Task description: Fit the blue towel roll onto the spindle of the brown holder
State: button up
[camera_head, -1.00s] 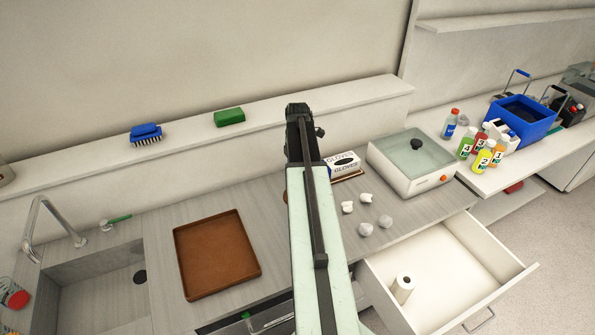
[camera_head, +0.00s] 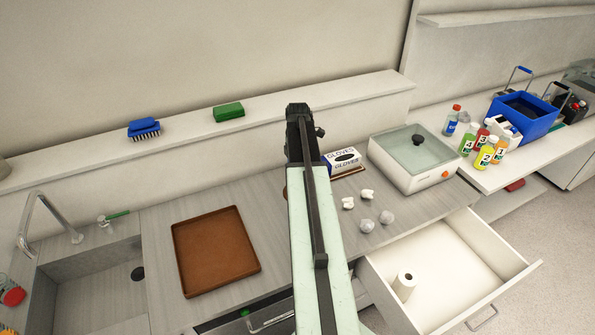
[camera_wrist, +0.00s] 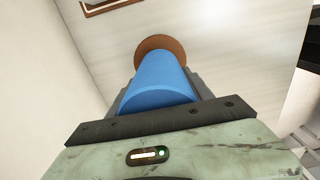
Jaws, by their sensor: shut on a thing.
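The blue towel roll (camera_wrist: 160,82) is between the jaws of my gripper (camera_wrist: 161,92) in the wrist view, and the gripper is shut on it. The round brown base of the holder (camera_wrist: 160,44) shows just beyond the roll's far end. The spindle cannot be seen, so I cannot tell whether the roll is around it or only in line with it. In the head view my arm hides the gripper and the blue roll. Only a sliver of brown, likely the holder (camera_head: 286,193), shows at the arm's left edge.
A brown tray (camera_head: 215,251) lies left of my arm, beside the sink (camera_head: 95,285). A glove box (camera_head: 343,160), small white pieces (camera_head: 367,194) and a glass-lidded appliance (camera_head: 414,160) are to the right. An open drawer (camera_head: 450,262) holding a white roll (camera_head: 404,284) juts out.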

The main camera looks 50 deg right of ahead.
jog(key=shift+f+b, duration=1.3)
jog(key=shift+f, duration=0.05)
dwell(0.3)
jog(key=o, duration=1.7)
jog(key=shift+c, duration=0.2)
jog(key=shift+r, duration=0.15)
notch_tip(320, 180, up, 8)
jog(key=p, duration=0.8)
jog(key=shift+f, duration=0.2)
jog(key=shift+a, duration=0.1)
